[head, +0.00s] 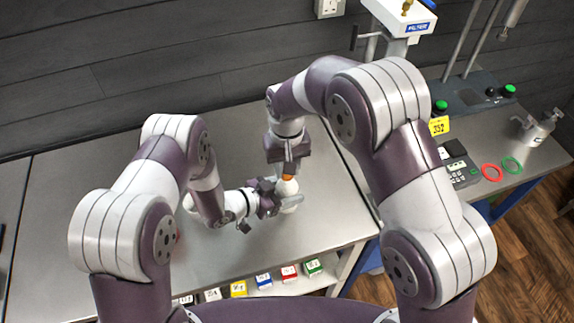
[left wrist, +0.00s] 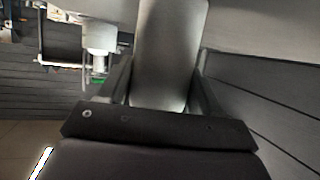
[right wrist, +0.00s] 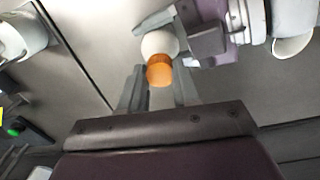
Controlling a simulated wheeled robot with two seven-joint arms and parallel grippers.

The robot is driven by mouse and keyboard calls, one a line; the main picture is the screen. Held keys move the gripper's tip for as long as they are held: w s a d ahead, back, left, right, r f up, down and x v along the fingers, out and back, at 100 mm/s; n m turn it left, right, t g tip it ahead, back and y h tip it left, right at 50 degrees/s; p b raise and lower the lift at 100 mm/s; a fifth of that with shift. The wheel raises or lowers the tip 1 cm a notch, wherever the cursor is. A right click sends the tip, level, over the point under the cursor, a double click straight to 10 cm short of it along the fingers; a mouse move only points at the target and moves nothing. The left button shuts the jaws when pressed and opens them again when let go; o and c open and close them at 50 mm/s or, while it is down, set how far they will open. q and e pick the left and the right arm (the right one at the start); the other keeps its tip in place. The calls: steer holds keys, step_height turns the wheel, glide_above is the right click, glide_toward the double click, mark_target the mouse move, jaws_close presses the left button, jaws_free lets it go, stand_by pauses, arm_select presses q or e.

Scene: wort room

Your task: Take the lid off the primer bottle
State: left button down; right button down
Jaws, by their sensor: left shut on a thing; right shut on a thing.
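The primer bottle (head: 287,188) is white with an orange lid (head: 287,178), held over the steel table in the head view. My left gripper (head: 279,195) is shut on the bottle's body from the left; the body (left wrist: 170,55) fills the space between its fingers in the left wrist view. My right gripper (head: 288,169) comes from above and is shut on the lid. In the right wrist view the orange lid (right wrist: 160,72) sits between the fingertips, in line with the white bottle top (right wrist: 159,43). Whether lid and bottle still touch is hard to tell.
The steel table (head: 120,200) has free room at left. Small coloured boxes (head: 290,273) line a shelf below its front edge. To the right, another bench holds a red ring (head: 491,172), a green ring (head: 512,165) and a metal canister (head: 537,130).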

steer(key=n, duration=0.4)
steer(key=shift+n, duration=0.3)
steer(key=n, duration=0.3)
steer(key=shift+n, duration=0.4)
steer(key=n, duration=1.1)
steer(key=shift+r, duration=0.1)
steer(key=n, duration=0.4)
steer(key=shift+r, duration=0.25)
steer(key=shift+r, duration=0.85)
